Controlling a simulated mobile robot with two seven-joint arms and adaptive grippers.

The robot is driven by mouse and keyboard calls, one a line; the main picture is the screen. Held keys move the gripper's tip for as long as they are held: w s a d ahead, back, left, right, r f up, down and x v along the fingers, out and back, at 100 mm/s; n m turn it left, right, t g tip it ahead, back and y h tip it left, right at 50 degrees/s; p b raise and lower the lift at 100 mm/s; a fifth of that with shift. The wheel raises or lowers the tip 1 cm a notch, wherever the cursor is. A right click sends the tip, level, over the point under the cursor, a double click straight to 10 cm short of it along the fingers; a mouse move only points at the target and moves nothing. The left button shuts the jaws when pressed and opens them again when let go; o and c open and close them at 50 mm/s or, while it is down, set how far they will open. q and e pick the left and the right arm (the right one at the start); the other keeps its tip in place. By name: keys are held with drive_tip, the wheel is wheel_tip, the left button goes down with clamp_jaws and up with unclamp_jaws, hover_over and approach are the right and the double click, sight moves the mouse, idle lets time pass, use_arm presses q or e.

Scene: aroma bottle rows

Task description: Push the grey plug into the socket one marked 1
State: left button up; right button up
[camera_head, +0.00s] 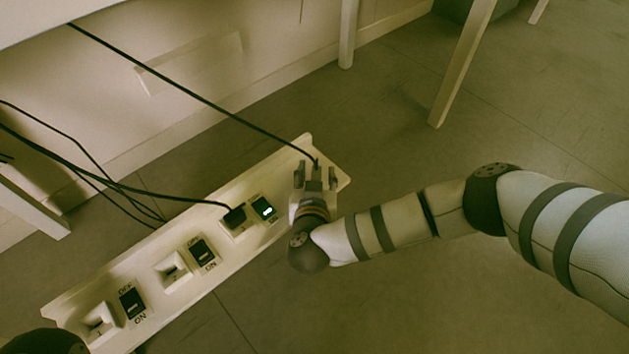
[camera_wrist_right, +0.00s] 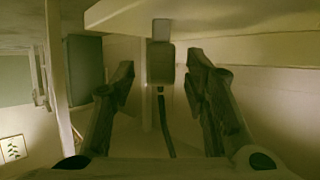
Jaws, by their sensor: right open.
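The white power strip (camera_head: 215,262) lies diagonally across the floor. The socket marked 1 (camera_head: 100,322) is near its lower left end and looks empty. My right gripper (camera_head: 315,174) is over the strip's upper right end, with its fingers apart. A dark cord runs down to a small grey plug (camera_head: 317,172) between the fingers. The right wrist view shows the grey plug (camera_wrist_right: 160,66) between the two open fingers (camera_wrist_right: 161,76), with gaps on both sides. My left gripper is not in view.
A socket marked 2 (camera_head: 172,272) looks empty. A black plug (camera_head: 235,215) sits in another socket beside a green-lit switch (camera_head: 263,208). Other dark cords (camera_head: 80,165) cross the left side. Table legs (camera_head: 462,65) stand at the back; floor right of the strip is open.

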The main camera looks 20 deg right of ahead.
drive_tip(key=shift+w+d+f, duration=0.15)
drive_tip(key=shift+w, duration=0.3)
clamp_jaws()
